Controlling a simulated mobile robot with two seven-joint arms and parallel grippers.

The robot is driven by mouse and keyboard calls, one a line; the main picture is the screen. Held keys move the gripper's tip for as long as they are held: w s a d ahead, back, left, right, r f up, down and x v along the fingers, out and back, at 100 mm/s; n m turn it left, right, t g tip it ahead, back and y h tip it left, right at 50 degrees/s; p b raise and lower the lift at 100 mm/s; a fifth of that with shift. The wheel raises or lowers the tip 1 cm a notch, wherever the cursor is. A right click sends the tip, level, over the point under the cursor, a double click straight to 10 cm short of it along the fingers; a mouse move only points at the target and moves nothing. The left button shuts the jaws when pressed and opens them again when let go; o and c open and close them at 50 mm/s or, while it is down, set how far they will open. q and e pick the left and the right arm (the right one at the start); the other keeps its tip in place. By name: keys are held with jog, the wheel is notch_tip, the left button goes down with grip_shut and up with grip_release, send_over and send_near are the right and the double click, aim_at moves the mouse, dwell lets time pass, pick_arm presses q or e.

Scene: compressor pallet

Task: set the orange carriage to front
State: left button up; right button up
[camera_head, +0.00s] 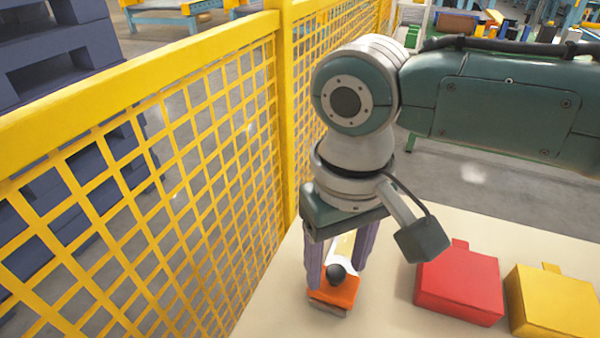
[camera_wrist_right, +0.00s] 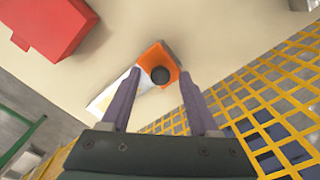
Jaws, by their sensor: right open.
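The orange carriage (camera_head: 335,291) with a dark round knob (camera_head: 336,272) sits on a pale rail (camera_head: 343,245) on the cream table. In the right wrist view the carriage (camera_wrist_right: 157,57) lies just beyond the fingertips, with its knob (camera_wrist_right: 160,75) between their lines. My right gripper (camera_head: 338,280) points down over the carriage, its two purple fingers apart on either side of the knob; it also shows in the right wrist view (camera_wrist_right: 160,78). It holds nothing that I can see. Whether a finger touches the carriage I cannot tell. My left gripper is not in view.
A red block (camera_head: 459,285) and a yellow block (camera_head: 552,302) stand on the cream table (camera_head: 480,220) to the right. A yellow mesh fence (camera_head: 150,190) runs close along the table's left side. Blue pallets (camera_head: 60,50) stand behind it.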

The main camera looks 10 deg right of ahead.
jog(key=shift+c, duration=0.2)
grip_shut()
dwell(1.1)
